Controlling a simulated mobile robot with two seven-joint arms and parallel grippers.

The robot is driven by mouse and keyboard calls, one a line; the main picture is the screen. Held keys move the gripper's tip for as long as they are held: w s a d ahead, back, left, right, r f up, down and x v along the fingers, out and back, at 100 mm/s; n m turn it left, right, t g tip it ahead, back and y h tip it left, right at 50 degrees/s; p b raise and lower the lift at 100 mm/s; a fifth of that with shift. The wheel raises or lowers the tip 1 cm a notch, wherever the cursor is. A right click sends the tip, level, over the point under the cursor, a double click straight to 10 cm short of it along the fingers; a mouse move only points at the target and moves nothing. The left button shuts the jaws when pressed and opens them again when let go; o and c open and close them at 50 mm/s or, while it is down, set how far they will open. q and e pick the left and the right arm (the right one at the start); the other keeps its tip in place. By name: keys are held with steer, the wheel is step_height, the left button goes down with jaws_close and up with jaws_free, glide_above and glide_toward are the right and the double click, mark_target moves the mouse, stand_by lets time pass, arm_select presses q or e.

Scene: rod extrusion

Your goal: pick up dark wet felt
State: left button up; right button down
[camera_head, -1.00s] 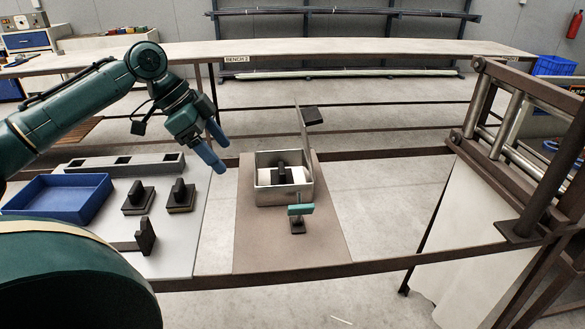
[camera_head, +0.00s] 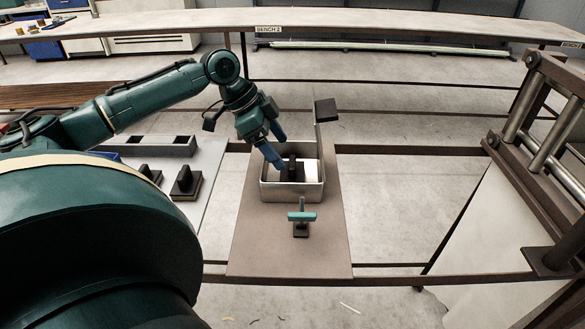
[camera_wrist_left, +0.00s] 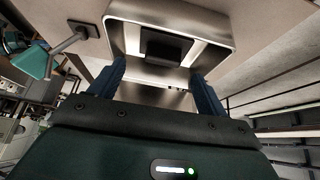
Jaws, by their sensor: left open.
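The dark felt block with its upright grip (camera_head: 292,168) sits inside an open metal tray (camera_head: 292,193) on the brown board. In the left wrist view the dark block (camera_wrist_left: 166,47) lies in the tray, ahead of my fingers and between their lines. My left gripper (camera_head: 278,155) is open, with blue fingers, just above the tray's left back part beside the block. In the left wrist view my left gripper (camera_wrist_left: 158,80) shows both fingers apart with nothing between them. How wet the felt is cannot be told. My right gripper is not in view.
A teal-handled tool (camera_head: 302,216) stands in front of the tray. Dark gripped blocks (camera_head: 186,184) stand on the grey board at left. A metal frame (camera_head: 550,150) stands at right.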

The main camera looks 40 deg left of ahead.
mark_target(291, 162)
arm_select(q)
steer(key=x, duration=0.4)
steer(key=p+x, duration=0.1)
steer(key=x, duration=0.1)
steer(key=shift+w+f, duration=0.2)
steer(key=shift+w, duration=0.15)
steer(key=c, duration=0.6)
